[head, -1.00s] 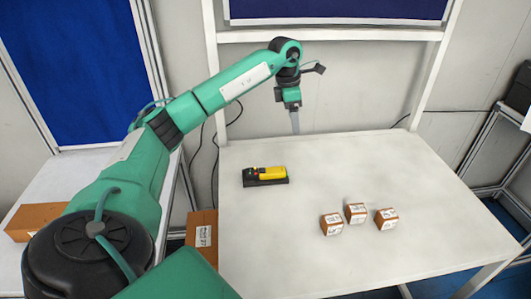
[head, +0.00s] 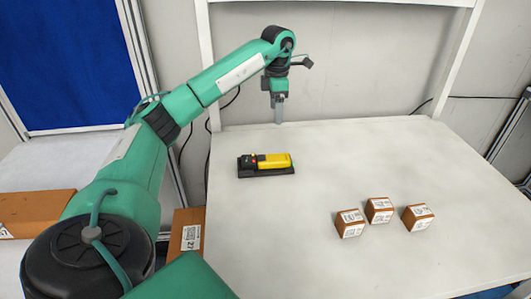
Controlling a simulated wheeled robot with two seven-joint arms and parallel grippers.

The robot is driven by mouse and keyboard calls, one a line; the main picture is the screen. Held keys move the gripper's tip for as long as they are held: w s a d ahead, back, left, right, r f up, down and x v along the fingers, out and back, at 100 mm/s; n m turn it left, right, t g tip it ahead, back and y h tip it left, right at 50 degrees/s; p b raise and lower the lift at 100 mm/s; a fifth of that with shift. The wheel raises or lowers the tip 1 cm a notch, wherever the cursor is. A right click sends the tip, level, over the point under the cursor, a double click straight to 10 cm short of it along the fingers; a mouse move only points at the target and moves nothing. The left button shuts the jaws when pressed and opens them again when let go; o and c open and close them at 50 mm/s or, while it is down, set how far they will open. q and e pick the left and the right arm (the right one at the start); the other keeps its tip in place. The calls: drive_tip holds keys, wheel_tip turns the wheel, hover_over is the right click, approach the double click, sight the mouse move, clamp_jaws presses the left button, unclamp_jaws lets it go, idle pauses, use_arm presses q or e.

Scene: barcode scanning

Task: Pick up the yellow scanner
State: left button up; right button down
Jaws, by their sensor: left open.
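The yellow scanner (head: 274,160) with a black and red end lies on a flat black holder (head: 266,172) at the left part of the white table (head: 320,255). My left gripper (head: 279,122) points down above the table's back edge, behind the scanner and apart from it. Its fingers show edge-on, open, with nothing seen between them. My right gripper is not in view.
Three small brown boxes with white labels (head: 379,210) stand on the table to the right of the scanner. A cardboard box (head: 187,234) is by the table's left side, and another (head: 35,212) is at far left. The table between scanner and boxes is clear.

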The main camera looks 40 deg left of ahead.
use_arm(q)
wheel_tip(320, 180, down, 4)
drive_tip(key=b, duration=0.2)
hover_over(273, 157)
drive_tip(key=f, duration=0.8)
drive_tip(key=shift+w+d+f, duration=0.1)
drive_tip(key=shift+d+f, duration=0.2)
drive_tip(key=shift+f, duration=0.05)
drive_tip(key=shift+f+p, duration=0.4)
drive_tip(key=shift+p, duration=0.1)
drive_tip(key=f, duration=0.1)
drive_tip(key=f+p, duration=0.1)
drive_tip(key=f, duration=0.2)
drive_tip(key=shift+s+a+f, duration=0.1)
drive_tip(key=shift+s+a, duration=0.15)
drive_tip(key=shift+f, duration=0.2)
drive_tip(key=c, duration=1.2)
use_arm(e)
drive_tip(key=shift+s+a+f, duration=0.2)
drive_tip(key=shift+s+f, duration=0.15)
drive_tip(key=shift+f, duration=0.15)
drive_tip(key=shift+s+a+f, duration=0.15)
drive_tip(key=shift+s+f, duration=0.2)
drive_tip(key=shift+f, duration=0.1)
